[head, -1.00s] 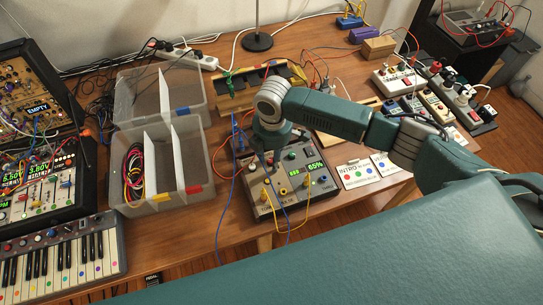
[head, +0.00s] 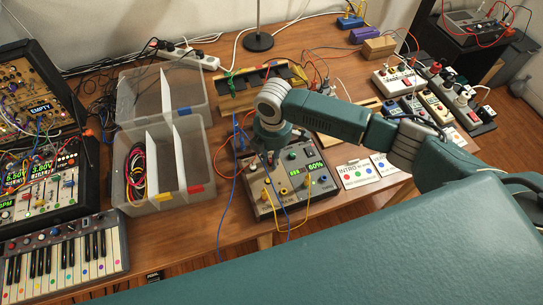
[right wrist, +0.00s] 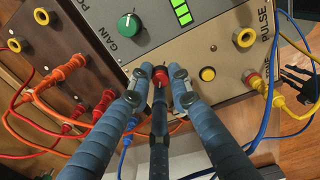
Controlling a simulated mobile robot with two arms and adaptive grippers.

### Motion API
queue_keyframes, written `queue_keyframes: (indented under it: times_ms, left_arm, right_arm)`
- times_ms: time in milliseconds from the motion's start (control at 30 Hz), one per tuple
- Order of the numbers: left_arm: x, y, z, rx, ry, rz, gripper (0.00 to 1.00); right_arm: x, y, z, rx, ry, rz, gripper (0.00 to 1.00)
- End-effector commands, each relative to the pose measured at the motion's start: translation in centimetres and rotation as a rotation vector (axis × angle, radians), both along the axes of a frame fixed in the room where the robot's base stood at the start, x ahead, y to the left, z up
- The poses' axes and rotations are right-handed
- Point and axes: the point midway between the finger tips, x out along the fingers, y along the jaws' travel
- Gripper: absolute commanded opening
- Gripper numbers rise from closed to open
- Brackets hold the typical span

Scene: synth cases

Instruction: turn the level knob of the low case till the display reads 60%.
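The low case (head: 270,205) stands at the table's front edge. Its lit green display (head: 313,168) reads 60%; a few green bars of it show in the right wrist view (right wrist: 182,12). My right gripper (head: 271,158) is over the case's panel. In the right wrist view its blue fingers (right wrist: 159,75) stand around a small red-topped knob (right wrist: 160,76), with slight gaps seen beside it, so it looks open. The knob's label is hidden. A green knob marked GAIN (right wrist: 129,25) is beyond the fingers. My left gripper is not in view.
Clear bins (head: 165,205) stand left of the case. Printed cards (head: 358,173) lie to its right.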

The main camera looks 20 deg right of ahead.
Motion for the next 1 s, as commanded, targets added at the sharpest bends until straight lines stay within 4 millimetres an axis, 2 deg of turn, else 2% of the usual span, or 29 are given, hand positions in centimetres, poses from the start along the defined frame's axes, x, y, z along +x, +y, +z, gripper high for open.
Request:
queue_keyframes:
  times_ms: [67,333,467,800,1000]
  left_arm:
    - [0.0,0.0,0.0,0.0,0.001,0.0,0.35]
    - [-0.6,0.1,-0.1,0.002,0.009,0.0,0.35]
    - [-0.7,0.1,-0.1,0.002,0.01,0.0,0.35]
    - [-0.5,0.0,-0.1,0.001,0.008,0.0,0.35]
    - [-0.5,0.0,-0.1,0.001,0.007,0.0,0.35]
  right_arm:
    - [0.0,-0.1,0.0,-0.002,0.0,-0.002,0.35]
    - [0.0,0.0,0.1,0.0,-0.001,-0.001,0.35]
    - [0.1,0.0,1.0,0.0,-0.003,-0.001,0.35]
    - [-0.1,-0.1,7.8,0.001,-0.005,-0.002,0.35]
    - [-0.2,-0.1,10.9,-0.001,-0.003,-0.002,0.35]
